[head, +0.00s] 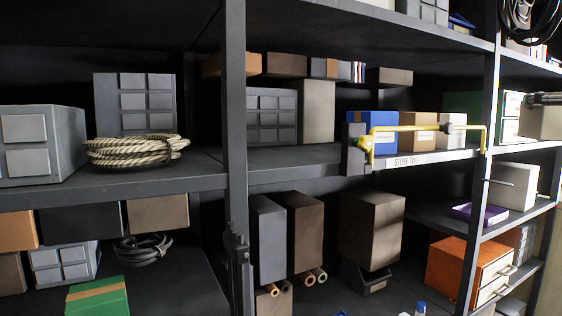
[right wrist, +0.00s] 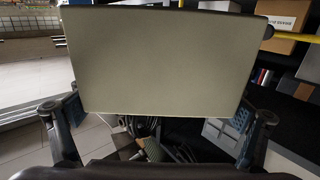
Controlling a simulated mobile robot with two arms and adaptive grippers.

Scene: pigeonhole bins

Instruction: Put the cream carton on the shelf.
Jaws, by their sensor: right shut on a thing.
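The cream carton (right wrist: 165,60) fills the upper middle of the right wrist view, held between the two fingers of my right gripper (right wrist: 158,115). In the head view the carton (head: 540,123) shows only partly at the right edge, with a grey part of my right gripper (head: 545,99) at its top. The shelf (head: 285,158) labelled "STORE TWO" holds a blue box (head: 371,124), a brown box (head: 417,129) and a white box (head: 453,126) at its right. A yellow bar (head: 400,128) runs across in front of these boxes. My left gripper is not in view.
A black bracket (head: 355,150) carries the bar's left end. Left of it, the shelf front is bare before a grey drawer-fronted box (head: 271,117) and a beige box (head: 317,112). Dark uprights (head: 234,130) divide the bays. An orange drawer unit (head: 462,268) stands low right.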

